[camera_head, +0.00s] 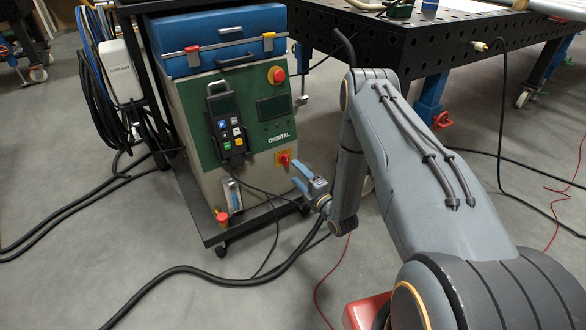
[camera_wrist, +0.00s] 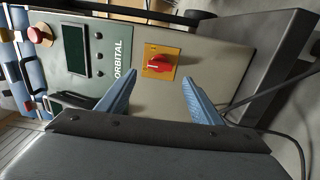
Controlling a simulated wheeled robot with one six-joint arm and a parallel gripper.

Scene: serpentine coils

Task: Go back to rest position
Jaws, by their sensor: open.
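My gripper (camera_head: 306,182) is in front of the lower right of the green-and-grey ORBITAL machine (camera_head: 204,182). In the wrist view, the two blue fingers of my gripper (camera_wrist: 163,95) stand wide apart with nothing between them. Beyond them, a red rotary switch on a yellow plate (camera_wrist: 160,64) shows on the machine's panel. The switch also shows in the head view (camera_head: 284,159), just up and left of the fingers. The fingers look apart from the switch. My grey arm reaches in from the lower right.
A handheld pendant (camera_head: 226,122) hangs on the machine's front, and a red emergency button (camera_head: 276,75) is above right. A black perforated table (camera_head: 430,35) stands behind my arm. Black hoses (camera_head: 180,272) and a thin red cable (camera_head: 318,292) lie on the floor. Open floor (camera_head: 90,250) is at the left.

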